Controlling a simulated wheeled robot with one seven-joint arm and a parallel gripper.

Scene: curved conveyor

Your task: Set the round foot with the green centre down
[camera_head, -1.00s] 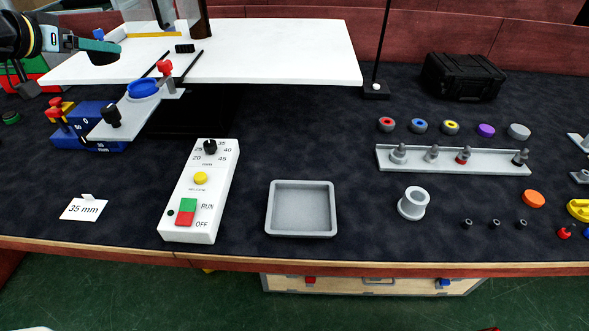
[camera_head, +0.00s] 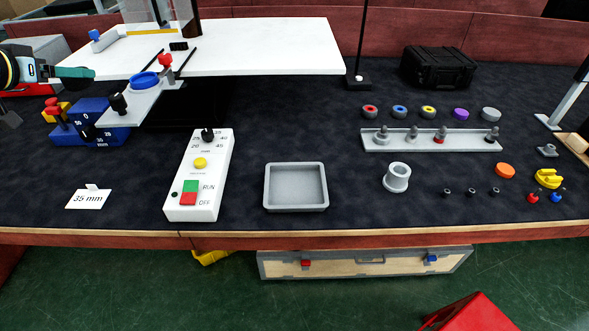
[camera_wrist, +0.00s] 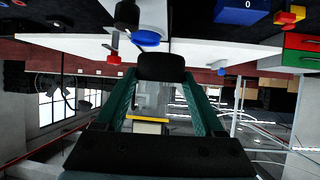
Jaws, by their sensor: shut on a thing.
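My gripper (camera_wrist: 160,70) is shut on a dark, rounded thing, the round foot (camera_wrist: 160,66), held between its two green fingertips in the wrist view. The foot is seen from the side, so its green centre does not show. In the head view my gripper (camera_head: 92,72) is at the upper left, beside the white platform; the foot cannot be made out there.
The white platform (camera_head: 270,45) with a blue dial (camera_head: 145,81) and a blue block (camera_head: 85,125) are near the gripper. A control box (camera_head: 200,172), grey tray (camera_head: 296,205) and a row of coloured-centre feet (camera_head: 400,111) lie on the dark bench, with bare areas between.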

